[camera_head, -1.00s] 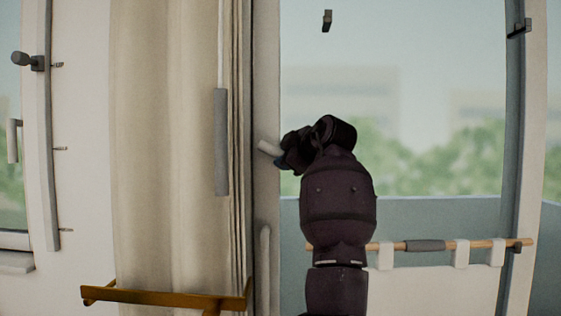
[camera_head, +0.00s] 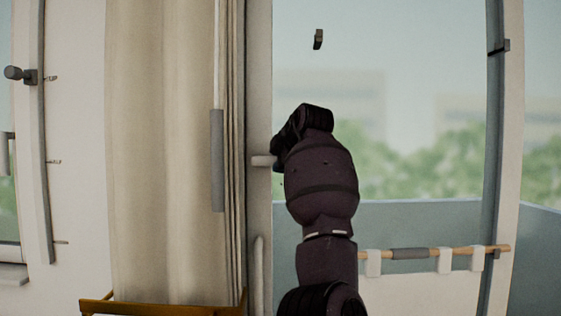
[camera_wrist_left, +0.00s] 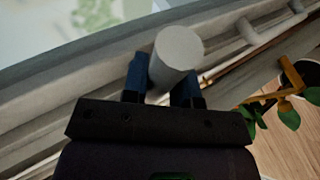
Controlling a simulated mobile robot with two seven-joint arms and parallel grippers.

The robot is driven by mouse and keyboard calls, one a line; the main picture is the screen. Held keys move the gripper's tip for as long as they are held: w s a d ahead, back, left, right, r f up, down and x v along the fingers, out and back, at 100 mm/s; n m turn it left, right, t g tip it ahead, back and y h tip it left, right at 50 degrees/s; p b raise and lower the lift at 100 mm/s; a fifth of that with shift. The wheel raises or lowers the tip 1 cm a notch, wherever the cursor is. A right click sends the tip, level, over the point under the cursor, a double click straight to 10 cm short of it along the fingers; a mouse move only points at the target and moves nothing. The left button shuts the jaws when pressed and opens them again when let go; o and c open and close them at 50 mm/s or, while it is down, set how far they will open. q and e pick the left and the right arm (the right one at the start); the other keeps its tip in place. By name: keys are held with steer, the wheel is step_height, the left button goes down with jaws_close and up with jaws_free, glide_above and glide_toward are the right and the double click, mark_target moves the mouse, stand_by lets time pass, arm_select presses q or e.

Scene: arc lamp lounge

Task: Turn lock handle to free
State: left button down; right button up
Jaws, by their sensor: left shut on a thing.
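The lock handle (camera_head: 262,160) is a short pale grey lever on the white frame of the glass door (camera_head: 259,205). It sticks out to the right, about level, and its outer part is hidden by my gripper. My left gripper (camera_head: 278,158) is at the handle's right end, its fingers mostly hidden by my dark arm. In the left wrist view, the blue fingers of my left gripper (camera_wrist_left: 162,80) are shut on either side of the handle's round grey end (camera_wrist_left: 178,47). My right gripper is not in view.
A beige curtain (camera_head: 160,150) with a grey wand (camera_head: 217,160) hangs left of the handle. A brass-coloured frame (camera_head: 165,307) is low at left. An upright pale bar (camera_head: 258,275) is below the handle. A plant (camera_wrist_left: 290,105) stands below in the wrist view.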

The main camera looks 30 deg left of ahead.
arm_select(q)
steer(key=c, duration=0.9)
jaws_free()
steer(key=shift+s+d+r, duration=0.15)
steer(key=shift+d+r, duration=0.05)
steer(key=p+v, duration=0.1)
steer(key=v, duration=0.9)
steer(key=shift+s, duration=0.1)
